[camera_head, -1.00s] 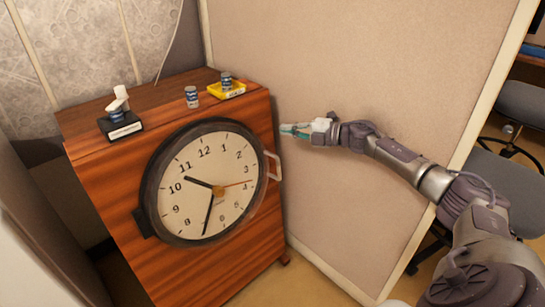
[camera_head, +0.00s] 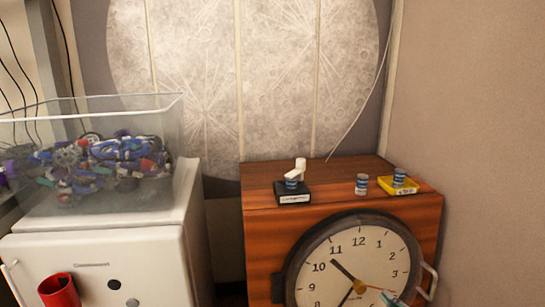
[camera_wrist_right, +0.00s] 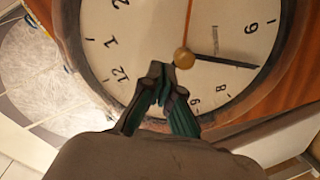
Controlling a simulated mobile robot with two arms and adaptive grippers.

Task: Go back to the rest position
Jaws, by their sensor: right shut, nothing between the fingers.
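My right gripper (camera_head: 394,299) shows only as teal fingertips at the bottom right edge of the head view, in front of the clock. In the right wrist view its dark green fingers (camera_wrist_right: 165,85) are shut with nothing between them. The large round clock (camera_head: 345,255) with a dark rim is on the front of a wooden cabinet (camera_head: 255,225). The clock face (camera_wrist_right: 230,35) fills much of the right wrist view behind the fingers; I cannot tell the exact gap. My left gripper is not in view.
On the cabinet top are a black box (camera_head: 293,198) with a can and a white object, a can (camera_head: 361,184), and a yellow tray (camera_head: 425,187) holding a can. A white fridge (camera_head: 150,270) with a clear bin of parts and a red cup (camera_head: 59,291) stands left.

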